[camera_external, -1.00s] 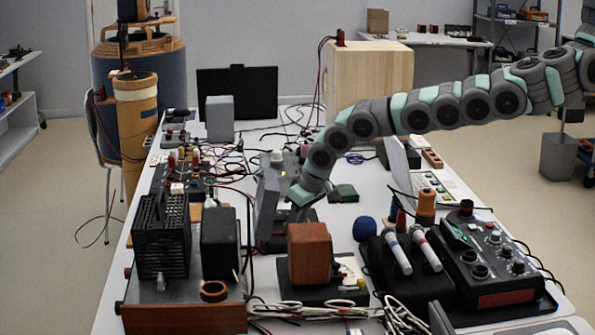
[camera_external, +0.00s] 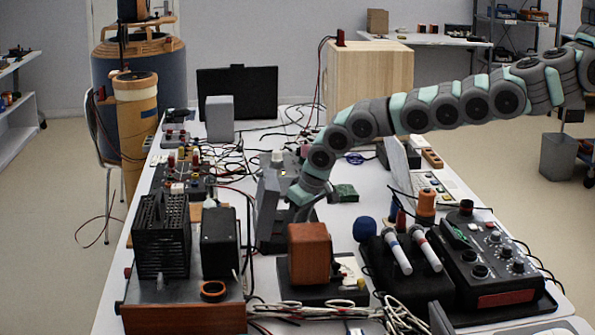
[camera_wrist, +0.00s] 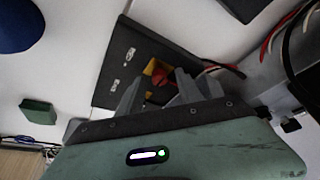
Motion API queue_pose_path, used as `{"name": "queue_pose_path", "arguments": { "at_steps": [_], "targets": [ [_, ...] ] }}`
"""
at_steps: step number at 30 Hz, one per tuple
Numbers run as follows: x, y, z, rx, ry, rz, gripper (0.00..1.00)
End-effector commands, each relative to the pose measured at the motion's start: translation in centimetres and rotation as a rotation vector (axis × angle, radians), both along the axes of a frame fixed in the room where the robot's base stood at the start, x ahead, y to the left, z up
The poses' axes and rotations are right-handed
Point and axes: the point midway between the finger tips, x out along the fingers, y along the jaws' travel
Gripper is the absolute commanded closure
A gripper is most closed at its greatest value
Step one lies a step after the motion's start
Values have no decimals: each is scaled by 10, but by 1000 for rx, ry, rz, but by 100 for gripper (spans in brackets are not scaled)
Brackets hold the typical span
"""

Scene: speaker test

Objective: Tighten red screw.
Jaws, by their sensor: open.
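In the wrist view, the red screw (camera_wrist: 160,75) shows as a small red piece beside a yellow part (camera_wrist: 149,67) on a dark flat plate (camera_wrist: 116,62). My gripper (camera_wrist: 158,84) is open, its two grey fingers on either side of the red piece as seen from the wrist. I cannot tell whether the fingers touch it or how far above it they are. In the external view my gripper (camera_external: 298,207) points down behind the brown block (camera_external: 310,250). The red screw cannot be made out there.
A grey upright device (camera_external: 268,208) stands close left of my gripper. Loose cables (camera_external: 320,309) run along the front. A black control box (camera_external: 490,255) stands at the right.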

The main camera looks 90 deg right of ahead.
Motion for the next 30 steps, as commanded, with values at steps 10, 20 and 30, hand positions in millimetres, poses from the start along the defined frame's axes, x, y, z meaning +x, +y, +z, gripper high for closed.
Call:
{"name": "queue_pose_path", "arguments": {
  "at_steps": [10, 20, 30],
  "targets": [
    [-7, 8, 30, -4, -2, 4, 57],
    [-17, 14, 58, -2, -4, 0, 57],
    [-27, 23, 89, -1, -3, 0, 57]
  ]
}}
